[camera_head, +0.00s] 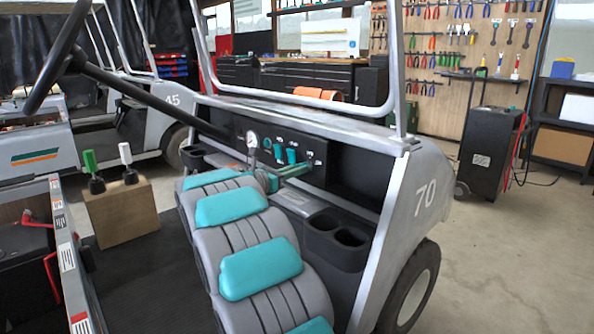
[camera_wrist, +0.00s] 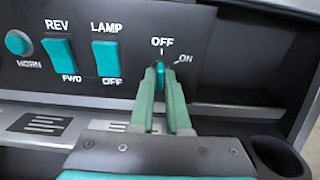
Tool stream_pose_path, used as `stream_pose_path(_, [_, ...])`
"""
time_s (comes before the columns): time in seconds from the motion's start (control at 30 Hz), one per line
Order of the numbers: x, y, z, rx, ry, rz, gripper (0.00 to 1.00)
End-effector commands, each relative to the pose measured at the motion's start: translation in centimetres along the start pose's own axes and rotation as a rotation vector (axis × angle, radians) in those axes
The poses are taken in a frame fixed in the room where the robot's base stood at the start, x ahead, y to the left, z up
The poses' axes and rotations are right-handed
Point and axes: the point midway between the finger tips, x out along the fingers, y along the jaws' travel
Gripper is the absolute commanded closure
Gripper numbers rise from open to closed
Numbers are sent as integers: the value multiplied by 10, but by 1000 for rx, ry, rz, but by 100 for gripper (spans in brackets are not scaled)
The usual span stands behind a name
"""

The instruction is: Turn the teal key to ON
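The teal key (camera_wrist: 160,71) is upright in the dark dashboard panel. It points at the OFF mark, and the ON mark sits to its upper right. My gripper (camera_wrist: 161,86) reaches straight to the panel with its two green fingers on either side of the key. The fingers look closed against the key, with no clear gap beside it. Part of the key is hidden by the fingers. In the head view my gripper (camera_head: 300,168) is at the panel's right part, and the key is hidden or too small to make out.
Left of the key are a teal LAMP switch (camera_wrist: 106,59), a REV/FWD switch (camera_wrist: 62,60) and a HORN button (camera_wrist: 18,43). A cup holder (camera_wrist: 278,156) is at lower right. The steering column (camera_head: 150,100) crosses the dash's left side. A grey roof post (camera_head: 398,70) stands right.

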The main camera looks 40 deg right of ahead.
Motion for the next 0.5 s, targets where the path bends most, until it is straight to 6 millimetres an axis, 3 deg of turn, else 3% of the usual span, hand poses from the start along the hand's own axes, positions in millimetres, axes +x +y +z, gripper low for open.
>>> stream_pose_path(0.1, [0, 0, 0, 0, 0, 0, 100])
stream_pose_path(0.5, [0, 0, 0, 0, 0, 0, 100])
